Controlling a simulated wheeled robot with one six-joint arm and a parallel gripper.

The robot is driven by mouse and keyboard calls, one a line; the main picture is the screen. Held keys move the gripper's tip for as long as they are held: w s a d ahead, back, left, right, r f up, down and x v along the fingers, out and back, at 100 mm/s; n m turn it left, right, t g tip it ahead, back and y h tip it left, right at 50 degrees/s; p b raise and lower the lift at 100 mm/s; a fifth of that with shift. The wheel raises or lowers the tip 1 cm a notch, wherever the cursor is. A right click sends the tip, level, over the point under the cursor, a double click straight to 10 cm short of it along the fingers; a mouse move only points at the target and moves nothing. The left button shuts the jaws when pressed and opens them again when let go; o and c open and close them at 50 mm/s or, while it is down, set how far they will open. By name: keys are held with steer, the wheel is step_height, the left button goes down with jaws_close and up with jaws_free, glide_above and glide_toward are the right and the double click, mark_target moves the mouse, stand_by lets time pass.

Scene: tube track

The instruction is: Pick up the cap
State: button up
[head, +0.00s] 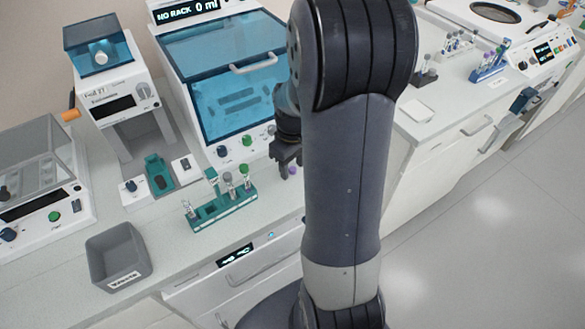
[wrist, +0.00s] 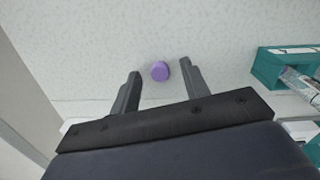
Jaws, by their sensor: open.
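The cap is a small purple disc. In the wrist view the cap (wrist: 160,71) lies on the speckled pale counter, between and slightly beyond my gripper's (wrist: 160,78) two fingertips. The fingers are apart, with nothing held between them. In the head view the cap (head: 292,171) shows just below my gripper (head: 286,168), near the counter's front edge. My arm hides part of the counter to its right.
A teal rack (head: 224,207) with several tubes stands left of my gripper; it also shows at the wrist view's right edge (wrist: 268,68). A grey bin (head: 118,258) sits at the front left. A blue-lidded machine (head: 222,75) stands behind. The counter edge is close.

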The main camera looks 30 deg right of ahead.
steer(key=shift+c, duration=0.3)
steer(key=c, duration=0.8)
steer(key=shift+o, duration=0.2)
